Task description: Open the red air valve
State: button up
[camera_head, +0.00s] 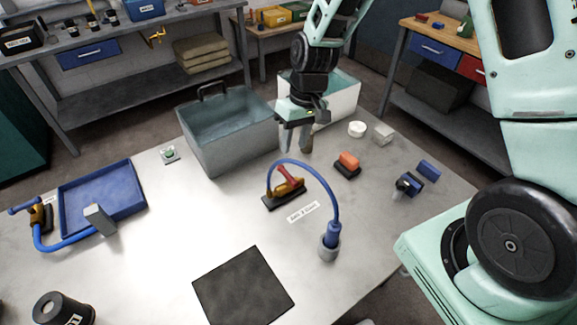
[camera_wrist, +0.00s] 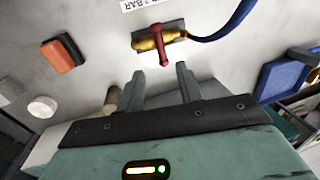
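The red air valve has a red lever handle (camera_head: 287,175) on a brass body (camera_head: 291,190), which sits on a dark base plate. A blue hose (camera_head: 334,197) arches from it to a blue fitting (camera_head: 331,235) in a grey ring. In the wrist view the red handle (camera_wrist: 159,43) lies across the brass body, just beyond the fingertips. My gripper (camera_head: 295,145) is above the table, behind the valve in the head view. In the wrist view its fingers (camera_wrist: 161,76) are apart with nothing between them. No contact with the handle shows.
An orange-topped block (camera_head: 348,160) stands right of the valve, with a white round piece (camera_head: 357,129) behind it. A grey open bin (camera_head: 235,150) is behind left. A blue-handled valve (camera_head: 38,215) and blue tray (camera_head: 137,205) are far left. A dark mat (camera_head: 243,287) lies in front.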

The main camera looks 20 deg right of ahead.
aim_at(288, 173)
jog(key=f+p, duration=0.1)
jog(key=f, duration=0.2)
jog(key=a+f, duration=0.1)
jog(key=f, duration=0.2)
jog(key=a+f+p, duration=0.1)
jog(key=f, duration=0.2)
jog(key=shift+s+f+p, duration=0.2)
jog(key=shift+f+p, duration=0.1)
jog(key=shift+f, duration=0.1)
grip_shut()
